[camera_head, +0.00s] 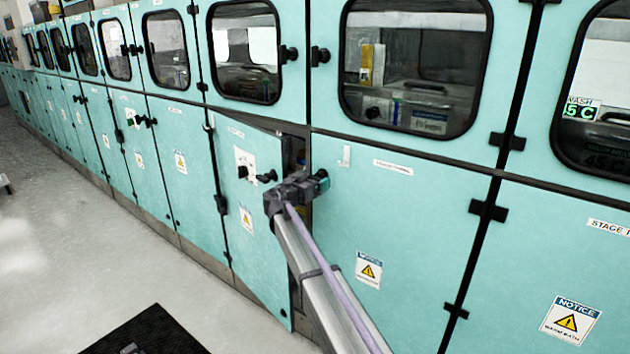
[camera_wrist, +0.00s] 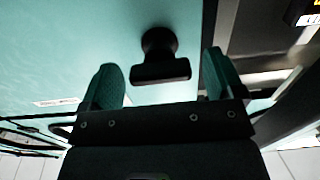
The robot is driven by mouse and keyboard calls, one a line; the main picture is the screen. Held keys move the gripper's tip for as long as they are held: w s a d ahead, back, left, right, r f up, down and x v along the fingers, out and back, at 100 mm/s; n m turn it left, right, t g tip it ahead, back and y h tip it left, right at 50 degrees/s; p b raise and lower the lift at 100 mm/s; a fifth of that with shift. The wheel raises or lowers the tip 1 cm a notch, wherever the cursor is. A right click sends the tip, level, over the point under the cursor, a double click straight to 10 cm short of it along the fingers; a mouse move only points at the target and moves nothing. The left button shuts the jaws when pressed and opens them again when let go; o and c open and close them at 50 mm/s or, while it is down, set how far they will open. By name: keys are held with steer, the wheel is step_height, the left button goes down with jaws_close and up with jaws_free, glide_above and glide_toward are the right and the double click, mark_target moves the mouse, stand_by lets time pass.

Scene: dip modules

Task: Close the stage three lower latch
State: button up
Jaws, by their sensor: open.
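My gripper (camera_head: 312,182) is at the left edge of the lower teal door (camera_head: 400,215), right of the gap beside the ajar door. In the wrist view its two teal fingers are apart, and my gripper (camera_wrist: 162,62) is empty between them. A black latch (camera_wrist: 160,58) with a round base and a crossbar stands on a teal door between the fingertips, apart from both.
The lower door (camera_head: 250,215) left of my gripper stands ajar and carries another black latch (camera_head: 267,177). A dark opening (camera_head: 294,150) shows beside it. Upper windowed doors (camera_head: 415,65) run above.

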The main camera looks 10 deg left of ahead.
steer(key=shift+w+d, duration=0.25)
steer(key=shift+w, duration=0.2)
steer(key=c, duration=0.9)
